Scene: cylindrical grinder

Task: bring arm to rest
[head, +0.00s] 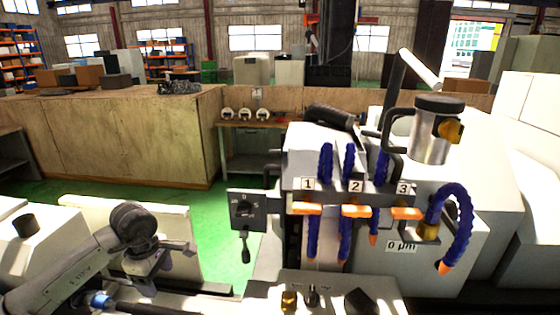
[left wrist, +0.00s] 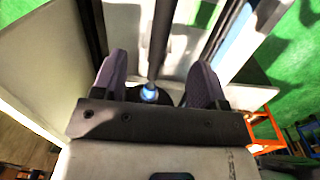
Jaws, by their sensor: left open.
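My left arm (head: 75,272) comes in from the lower left of the head view. It rises to a rounded dark joint and bends down to my left gripper (head: 160,268), low over the grey bench at the left. In the left wrist view the two dark fingers of my left gripper (left wrist: 157,78) stand well apart. No object is held between them. A dark rod with a glowing blue ring (left wrist: 148,94) shows beyond the gap; how far off it is I cannot tell. My right gripper is not in view.
The grinder (head: 455,235) fills the right, with blue coolant hoses (head: 345,230), numbered orange nozzles and a metal canister (head: 432,135). A lever box (head: 247,208) stands at its left side. A wooden counter (head: 120,140) is behind. Green floor (head: 225,240) between them is clear.

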